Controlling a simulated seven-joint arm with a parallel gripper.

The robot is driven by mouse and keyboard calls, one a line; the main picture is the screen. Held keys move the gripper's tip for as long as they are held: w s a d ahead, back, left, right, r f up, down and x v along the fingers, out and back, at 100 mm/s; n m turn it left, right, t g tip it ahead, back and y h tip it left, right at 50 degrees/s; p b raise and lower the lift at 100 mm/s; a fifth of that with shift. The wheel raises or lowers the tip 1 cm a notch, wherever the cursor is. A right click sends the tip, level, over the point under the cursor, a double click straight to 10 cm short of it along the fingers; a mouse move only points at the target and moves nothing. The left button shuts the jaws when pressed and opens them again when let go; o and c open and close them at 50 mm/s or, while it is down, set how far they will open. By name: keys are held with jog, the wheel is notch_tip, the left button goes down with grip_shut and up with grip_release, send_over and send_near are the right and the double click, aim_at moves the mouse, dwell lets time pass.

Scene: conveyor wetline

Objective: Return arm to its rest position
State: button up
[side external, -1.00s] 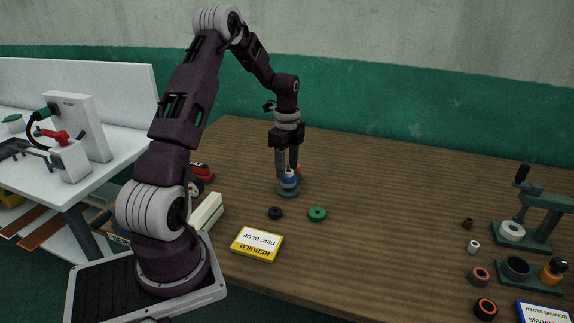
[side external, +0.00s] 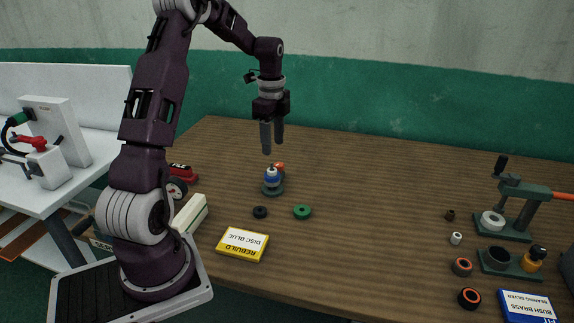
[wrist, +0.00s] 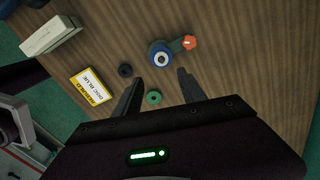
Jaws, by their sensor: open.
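My gripper (side external: 272,137) is open and empty, raised above the wooden table with its fingers pointing down. Below it stands a small grey-green fixture (side external: 273,190) carrying a blue and white part (side external: 272,174) with an orange knob (side external: 280,166) behind it. Clear space shows between the fingertips and the part. In the wrist view the blue and white part (wrist: 161,58) lies beyond the open fingers (wrist: 158,92).
A black disc (side external: 260,212) and a green disc (side external: 302,212) lie in front of the fixture. A yellow "REBUILD DISC BLUE" card (side external: 242,245) lies nearer. A green press (side external: 506,225), several rings and a blue card (side external: 527,306) are at right.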

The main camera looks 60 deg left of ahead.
jog(key=s+d+r+n+t+y, duration=0.1)
jog(key=s+d+r+n, duration=0.2)
jog(key=d+r, duration=0.45)
jog(key=s+d+r+n+t, duration=0.25)
jog(key=d+r, duration=0.25)
jog(key=d, duration=0.6)
jog(key=s+d+n+t+h, duration=0.1)
jog(key=s+d+n+t, duration=0.1)
jog(key=s+d+n, duration=0.4)
jog(key=s+d, duration=0.5)
jog(key=s, duration=0.3)
jog(key=shift+s, duration=0.4)
